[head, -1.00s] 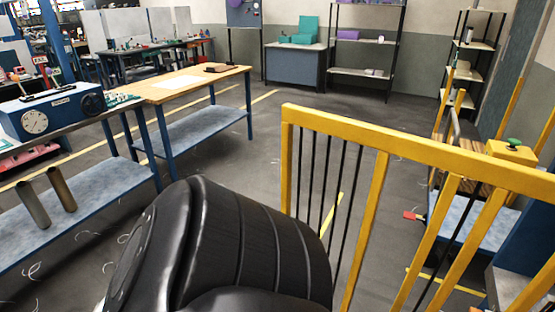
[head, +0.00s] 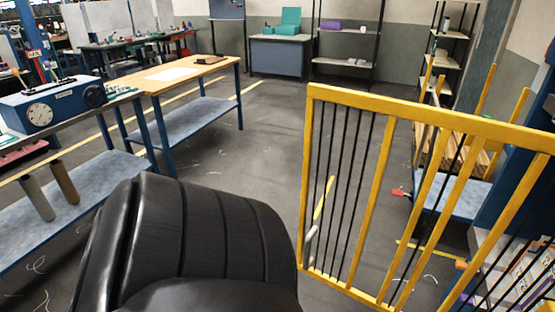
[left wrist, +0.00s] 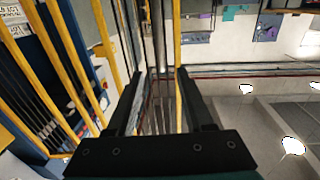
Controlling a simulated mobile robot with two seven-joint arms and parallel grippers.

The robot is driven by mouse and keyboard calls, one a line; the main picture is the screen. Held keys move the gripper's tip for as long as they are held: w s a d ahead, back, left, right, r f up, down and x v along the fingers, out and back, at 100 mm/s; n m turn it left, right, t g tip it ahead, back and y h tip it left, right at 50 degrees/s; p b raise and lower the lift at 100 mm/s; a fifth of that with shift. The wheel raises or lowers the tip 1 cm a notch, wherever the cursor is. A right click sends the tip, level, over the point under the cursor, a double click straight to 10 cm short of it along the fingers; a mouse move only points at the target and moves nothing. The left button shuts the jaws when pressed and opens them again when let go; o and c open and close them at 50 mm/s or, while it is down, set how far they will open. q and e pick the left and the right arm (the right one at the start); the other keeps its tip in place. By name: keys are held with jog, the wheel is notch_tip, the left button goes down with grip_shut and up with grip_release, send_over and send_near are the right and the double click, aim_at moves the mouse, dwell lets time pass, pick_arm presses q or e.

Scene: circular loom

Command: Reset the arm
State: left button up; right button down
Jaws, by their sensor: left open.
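My left gripper (left wrist: 161,75) shows in the left wrist view as two dark fingers spread apart, pointing up the picture. It is open, with nothing held between the fingers. Behind it are dark bars and yellow posts of the guard fence (left wrist: 178,95). A large black rounded part of my own arm fills the lower left of the head view. The left gripper does not show in the head view. My right gripper is in neither view.
A yellow guard fence (head: 380,100) with black bars stands close on the right. A blue dial machine (head: 45,108) is on the left bench, beside a wooden-topped workbench (head: 205,76). Open floor (head: 270,130) lies in the middle. Shelving (head: 345,65) stands at the back.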

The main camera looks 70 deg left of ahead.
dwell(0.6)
pick_arm(q)
jog(key=w+d+f+m+g+h+b, duration=0.1)
jog(key=d+f+m+g+h, duration=0.3)
jog(key=d+f, duration=0.6)
jog(key=d+f+m+g+h+b, duration=0.1)
jog(key=d+f+h, duration=0.55)
jog(key=f, duration=0.55)
jog(key=s+d+f+m+g, duration=0.2)
jog(key=s+f+g, duration=0.1)
jog(key=s, duration=0.4)
jog(key=s+d+f+m+g+h, duration=0.1)
jog(key=s+d+f+m+g, duration=0.2)
jog(key=s+f, duration=0.3)
jog(key=shift+s+m+g+b, duration=0.35)
jog(key=shift+s+g, duration=0.2)
jog(key=shift+g, duration=0.25)
